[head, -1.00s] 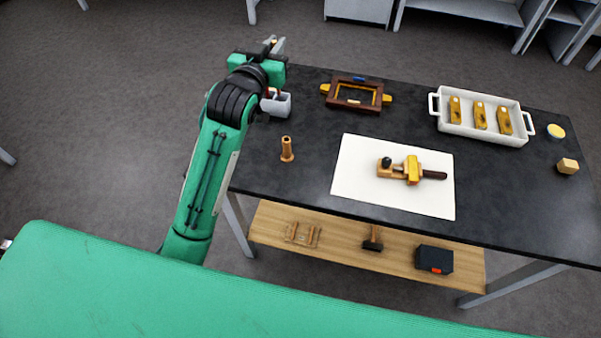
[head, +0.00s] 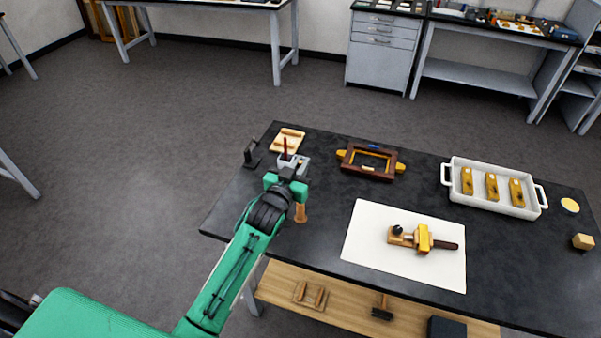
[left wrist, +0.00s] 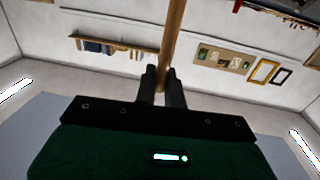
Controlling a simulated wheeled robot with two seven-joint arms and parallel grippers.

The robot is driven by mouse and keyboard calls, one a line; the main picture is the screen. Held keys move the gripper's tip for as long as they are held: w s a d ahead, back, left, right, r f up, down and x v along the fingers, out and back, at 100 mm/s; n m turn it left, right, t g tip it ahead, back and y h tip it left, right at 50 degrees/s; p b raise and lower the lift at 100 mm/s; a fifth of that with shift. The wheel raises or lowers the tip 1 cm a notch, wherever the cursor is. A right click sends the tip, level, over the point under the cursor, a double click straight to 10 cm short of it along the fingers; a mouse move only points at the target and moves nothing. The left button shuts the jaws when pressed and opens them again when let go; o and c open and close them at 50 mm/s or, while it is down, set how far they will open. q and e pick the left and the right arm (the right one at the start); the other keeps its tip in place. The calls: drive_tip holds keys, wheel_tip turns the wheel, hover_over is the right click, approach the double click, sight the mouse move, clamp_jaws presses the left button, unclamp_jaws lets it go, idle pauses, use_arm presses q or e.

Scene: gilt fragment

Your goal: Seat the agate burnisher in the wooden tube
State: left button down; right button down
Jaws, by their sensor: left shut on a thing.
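In the left wrist view my left gripper (left wrist: 163,78) is shut on a slim brown wooden rod, taken as the agate burnisher (left wrist: 173,32); its far end runs out of the picture. In the head view my left gripper (head: 287,175) is over the left part of the black table, in front of the grey cup. The burnisher cannot be made out clearly there. The wooden tube (head: 301,213) stands upright just right of my left wrist, partly covered by it. My right gripper is not in view.
A grey cup (head: 303,163) with a dark red stick showing above it stands behind the gripper. A dark stand (head: 251,153), a wooden frame (head: 370,174), a white sheet (head: 375,250) with a clamp-like tool, and a white tray (head: 532,212) also sit on the table (head: 330,235).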

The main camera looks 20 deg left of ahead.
use_arm(q)
wheel_tip(320, 180, down, 4)
drive_tip(key=shift+r+p, duration=0.1)
drive_tip(key=shift+p, duration=0.35)
drive_tip(key=shift+f, duration=0.2)
